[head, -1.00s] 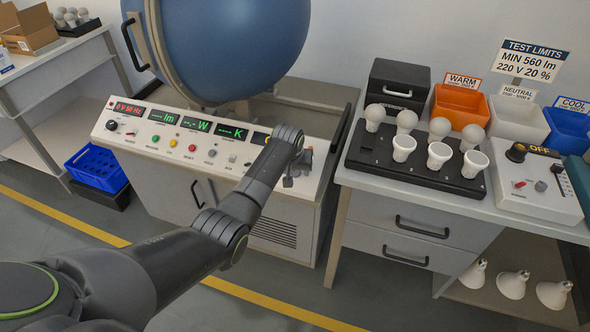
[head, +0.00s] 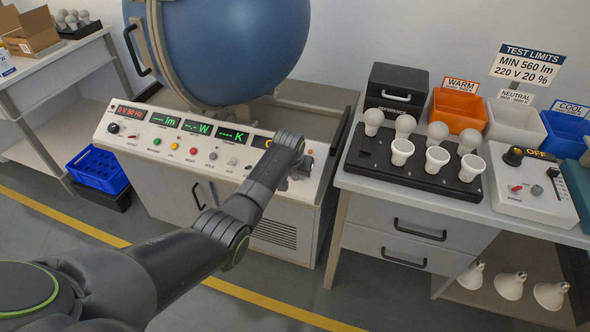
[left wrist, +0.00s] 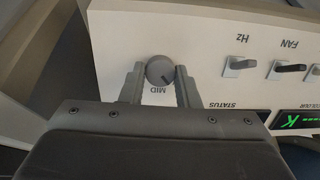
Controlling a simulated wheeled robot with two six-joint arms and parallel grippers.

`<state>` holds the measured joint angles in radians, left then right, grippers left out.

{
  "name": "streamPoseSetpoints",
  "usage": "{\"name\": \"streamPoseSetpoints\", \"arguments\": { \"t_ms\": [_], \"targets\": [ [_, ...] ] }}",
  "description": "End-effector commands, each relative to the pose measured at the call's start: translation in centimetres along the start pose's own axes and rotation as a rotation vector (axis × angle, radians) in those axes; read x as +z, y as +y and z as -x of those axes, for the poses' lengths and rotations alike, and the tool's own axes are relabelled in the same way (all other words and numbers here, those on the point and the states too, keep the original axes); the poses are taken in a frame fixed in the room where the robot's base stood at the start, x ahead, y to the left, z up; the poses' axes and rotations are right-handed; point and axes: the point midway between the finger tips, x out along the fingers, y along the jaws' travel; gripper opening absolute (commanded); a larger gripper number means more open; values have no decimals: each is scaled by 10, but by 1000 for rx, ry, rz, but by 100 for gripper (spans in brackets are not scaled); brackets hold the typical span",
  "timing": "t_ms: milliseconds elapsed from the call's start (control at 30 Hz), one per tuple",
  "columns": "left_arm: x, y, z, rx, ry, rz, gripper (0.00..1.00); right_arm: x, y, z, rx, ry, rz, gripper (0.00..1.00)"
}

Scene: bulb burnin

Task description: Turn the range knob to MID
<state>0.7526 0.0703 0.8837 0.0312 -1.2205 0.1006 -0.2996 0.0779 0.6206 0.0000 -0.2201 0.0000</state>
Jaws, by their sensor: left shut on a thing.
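The range knob (left wrist: 159,71) is a small round grey knob on the pale panel, seen in the left wrist view. The label MID (left wrist: 157,91) is printed beside it, upside down in this view. My left gripper (left wrist: 159,80) has one finger on each side of the knob and is shut on it. I cannot tell clearly where the knob's pointer stands. In the head view my left gripper (head: 299,176) is at the right end of the console (head: 212,150), and my arm hides the knob there. My right gripper is not in view.
Hz (left wrist: 239,65) and FAN (left wrist: 285,68) switches sit beside the knob in the left wrist view. The blue sphere (head: 225,45) stands behind the console. The bench to the right holds a black bulb rack (head: 375,172) and a control box (head: 540,195).

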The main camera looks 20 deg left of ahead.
Motion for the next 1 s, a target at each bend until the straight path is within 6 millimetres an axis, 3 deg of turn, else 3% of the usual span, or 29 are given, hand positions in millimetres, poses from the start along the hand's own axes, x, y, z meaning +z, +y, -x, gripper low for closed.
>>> {"name": "streamPoseSetpoints", "arguments": {
  "t_ms": [400,1000],
  "targets": [
    [1,1,2,-26,13,-365,6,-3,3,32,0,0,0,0],
    [2,2,0,-49,28,-676,6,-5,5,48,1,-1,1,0]
  ]
}}
